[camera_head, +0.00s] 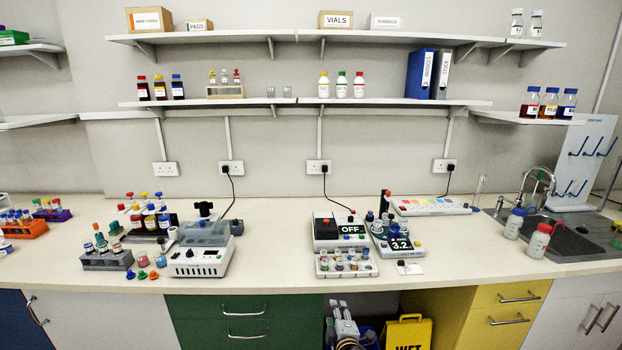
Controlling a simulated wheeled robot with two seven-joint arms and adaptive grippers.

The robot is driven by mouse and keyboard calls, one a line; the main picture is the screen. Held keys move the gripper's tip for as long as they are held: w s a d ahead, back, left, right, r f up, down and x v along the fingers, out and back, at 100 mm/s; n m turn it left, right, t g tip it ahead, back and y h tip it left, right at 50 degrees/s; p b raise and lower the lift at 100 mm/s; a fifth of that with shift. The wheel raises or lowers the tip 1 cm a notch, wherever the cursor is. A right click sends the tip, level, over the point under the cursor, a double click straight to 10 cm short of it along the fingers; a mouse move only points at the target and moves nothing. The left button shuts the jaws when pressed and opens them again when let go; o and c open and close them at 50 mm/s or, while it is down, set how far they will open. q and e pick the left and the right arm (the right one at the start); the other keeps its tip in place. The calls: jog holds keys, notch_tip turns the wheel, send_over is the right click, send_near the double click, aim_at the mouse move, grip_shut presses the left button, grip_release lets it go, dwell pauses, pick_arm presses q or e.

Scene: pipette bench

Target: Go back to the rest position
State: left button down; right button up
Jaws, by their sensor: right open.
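My right gripper (340,309) shows at the bottom middle of the head view. It is grey, points away from me and is below the bench's front edge, in front of the open space under the bench. It is open, and I see nothing between its fingers. It is apart from everything on the bench. My left gripper is not in view.
The bench top (275,265) has a clear stretch in its middle. A white device (203,257), a device reading OFF (338,231) and a vial rack (346,264) stand near the front. A yellow sign (408,332) stands under the bench. A sink (570,235) is at right.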

jog(key=s+d+f+m+g, duration=0.2)
jog(key=f+m, duration=0.2)
jog(key=f, duration=0.7)
jog(key=s+d+f+m+g, duration=0.2)
jog(key=s+f+m, duration=0.1)
jog(key=f, duration=0.7)
jog(key=s+d+f+m+g, duration=0.25)
jog(key=s+f, duration=0.35)
jog(key=f, duration=0.3)
jog(key=s+d+f+m+g, duration=0.1)
jog(key=s+d+f+m, duration=0.1)
jog(key=s+d+f, duration=0.4)
jog(key=s+d+f+m+g, duration=0.1)
jog(key=s+d+f+g, duration=0.1)
jog(key=s+f, duration=0.7)
jog(key=s+d+f+m+g, duration=0.15)
jog(key=s+f, duration=0.45)
jog(key=s, duration=0.7)
jog(key=s+d+f+g, duration=0.1)
jog(key=s, duration=0.9)
jog(key=s+d+f+g+h, duration=0.1)
jog(key=s+f, duration=0.1)
jog(key=s, duration=0.7)
jog(key=shift+s+d+f+g, duration=0.2)
jog(key=shift+s+g, duration=0.1)
jog(key=shift+s, duration=0.1)
